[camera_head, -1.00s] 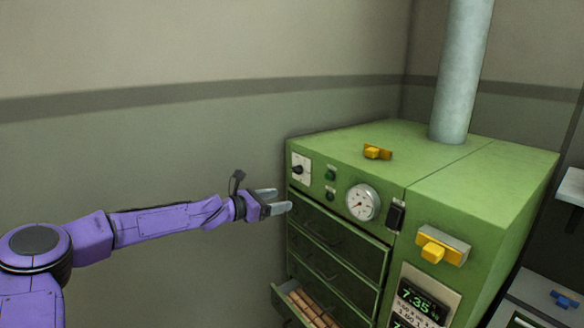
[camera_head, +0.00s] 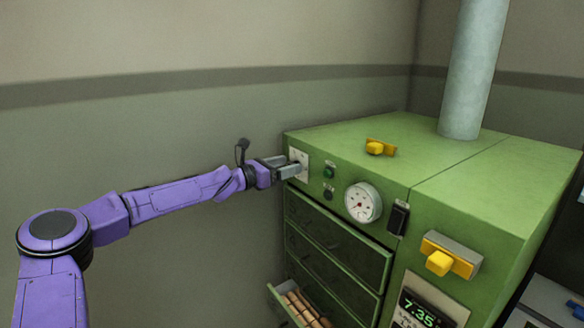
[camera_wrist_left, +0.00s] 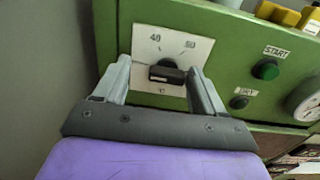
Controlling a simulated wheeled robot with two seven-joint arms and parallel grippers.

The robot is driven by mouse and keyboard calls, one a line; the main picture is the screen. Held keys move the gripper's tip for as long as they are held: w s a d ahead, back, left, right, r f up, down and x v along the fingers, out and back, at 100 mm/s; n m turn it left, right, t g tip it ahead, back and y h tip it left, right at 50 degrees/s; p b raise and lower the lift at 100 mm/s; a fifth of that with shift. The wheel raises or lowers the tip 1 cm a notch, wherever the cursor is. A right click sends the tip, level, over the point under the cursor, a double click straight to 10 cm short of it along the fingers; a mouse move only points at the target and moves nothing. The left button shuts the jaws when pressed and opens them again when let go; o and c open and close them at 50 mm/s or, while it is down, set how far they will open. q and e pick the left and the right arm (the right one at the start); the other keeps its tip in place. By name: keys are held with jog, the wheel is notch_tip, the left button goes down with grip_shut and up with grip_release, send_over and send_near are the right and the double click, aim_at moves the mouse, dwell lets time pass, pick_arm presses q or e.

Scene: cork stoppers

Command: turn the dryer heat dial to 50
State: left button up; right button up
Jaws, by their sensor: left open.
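The heat dial (camera_wrist_left: 166,72) is a black knob on a white plate (camera_wrist_left: 150,45) with printed marks, of which 40 shows at upper left; the other numbers are too small to read surely. The plate sits at the left of the green dryer's front (camera_head: 345,165). My left gripper (camera_wrist_left: 163,78) is open, with one finger on each side of the dial in the left wrist view. I cannot tell whether the fingers touch it. In the head view the left gripper (camera_head: 292,167) covers the dial and part of the plate (camera_head: 300,158). My right gripper is not in view.
Right of the dial are a green START button (camera_wrist_left: 265,69), a dark button (camera_wrist_left: 238,102) and a round gauge (camera_head: 363,202). An open lower drawer (camera_head: 283,302) holds corks and sticks out below. A yellow-handled fitting (camera_head: 440,262) and a grey pipe (camera_head: 470,75) stand further right.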

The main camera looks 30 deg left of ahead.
pick_arm(q)
jog(key=shift+s+d, duration=0.1)
jog(key=shift+d, duration=0.2)
jog(key=shift+c, duration=1.2)
jog(key=shift+d+r, duration=0.1)
jog(key=shift+d, duration=0.1)
jog(key=c, duration=0.8)
jog(key=shift+a, duration=0.2)
jog(key=shift+d+f+m+b, duration=0.1)
jog(key=shift+d+m+b, duration=0.1)
jog(key=shift+m+b, duration=5)
jog(key=shift+d+f+m+b, duration=0.15)
jog(key=shift+m+b, duration=3.45)
jog(key=shift+m, duration=3.1)
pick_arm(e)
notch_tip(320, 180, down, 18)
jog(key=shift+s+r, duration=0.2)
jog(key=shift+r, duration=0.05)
pick_arm(q)
jog(key=shift+r, duration=0.1)
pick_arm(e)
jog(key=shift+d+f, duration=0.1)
